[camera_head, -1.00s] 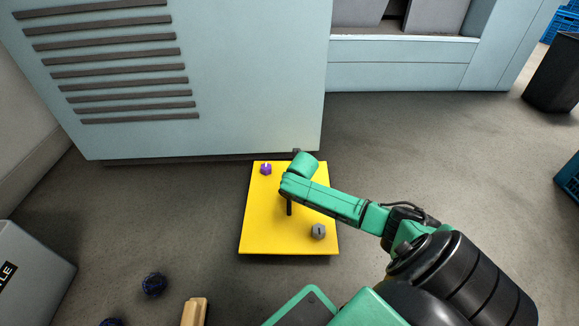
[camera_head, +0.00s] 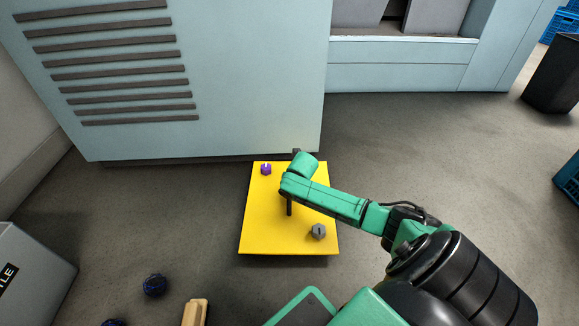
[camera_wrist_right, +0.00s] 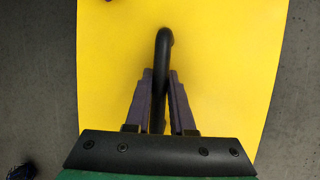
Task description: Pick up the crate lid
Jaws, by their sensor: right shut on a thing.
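The crate lid is a flat yellow panel (camera_head: 262,225) on the floor area in front of the pale machine. It also fills most of the right wrist view (camera_wrist_right: 110,60). A black bar handle (camera_wrist_right: 164,42) stands up from it. My right gripper (camera_wrist_right: 163,76) is shut on this handle, one dark finger on each side. In the head view my right gripper (camera_head: 289,210) is over the lid's middle, largely hidden by my green wrist. A purple piece (camera_head: 266,169) and a grey nut-like piece (camera_head: 318,232) sit on the lid. My left gripper is not in view.
The pale blue machine (camera_head: 255,80) stands close behind the lid. A grey box (camera_head: 30,270) is at the left. A dark blue ball-like thing (camera_head: 155,285) and a wooden piece (camera_head: 195,312) lie at front left. A black bin (camera_head: 553,75) stands far right. Floor right of the lid is clear.

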